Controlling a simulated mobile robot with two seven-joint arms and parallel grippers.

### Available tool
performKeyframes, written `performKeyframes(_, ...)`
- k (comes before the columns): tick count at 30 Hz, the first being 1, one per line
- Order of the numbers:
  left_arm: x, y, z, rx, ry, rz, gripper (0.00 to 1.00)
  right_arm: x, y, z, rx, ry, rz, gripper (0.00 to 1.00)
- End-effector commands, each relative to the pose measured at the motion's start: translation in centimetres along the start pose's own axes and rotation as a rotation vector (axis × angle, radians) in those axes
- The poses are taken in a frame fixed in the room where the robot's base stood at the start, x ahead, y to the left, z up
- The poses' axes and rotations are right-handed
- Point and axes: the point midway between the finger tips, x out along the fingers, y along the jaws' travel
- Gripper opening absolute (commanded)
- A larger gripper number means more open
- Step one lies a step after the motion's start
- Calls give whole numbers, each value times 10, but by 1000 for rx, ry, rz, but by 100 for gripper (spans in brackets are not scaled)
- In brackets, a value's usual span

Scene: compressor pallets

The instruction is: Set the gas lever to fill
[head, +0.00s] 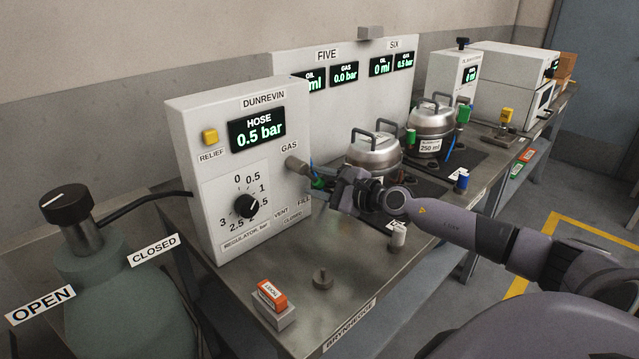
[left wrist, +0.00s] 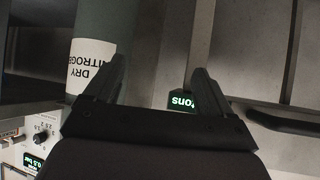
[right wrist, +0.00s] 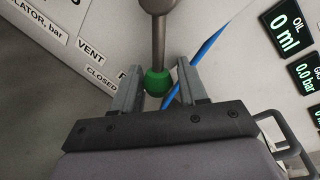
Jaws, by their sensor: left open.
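The gas lever (right wrist: 158,40) is a metal rod with a green ball knob (right wrist: 157,83). In the head view its pivot (head: 296,165) is on the right side of the white Dunrevin box (head: 215,160), under GAS, and it slopes down to the right. The knob appears near the FILL label, whose word is partly covered in the right wrist view; the exact setting is unclear. My right gripper (right wrist: 158,68) is open, its fingers on either side of the knob with a gap to the right. My left gripper (left wrist: 160,75) is open and empty, away from the lever.
A blue hose (right wrist: 200,62) passes close to my right finger. Metal pots (head: 372,155) stand behind my right gripper. A nitrogen cylinder (left wrist: 98,50) is near my left gripper.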

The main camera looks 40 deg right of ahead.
Motion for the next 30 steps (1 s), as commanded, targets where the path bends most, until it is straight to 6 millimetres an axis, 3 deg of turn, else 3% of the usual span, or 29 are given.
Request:
performKeyframes(10, 1, 0, 2, -1, 0, 0, 83, -6, 2, -1, 2, 1, 1, 43)
performKeyframes(30, 14, 0, 20, -1, -1, 0, 83, -59, 3, -3, 4, 3, 2, 43)
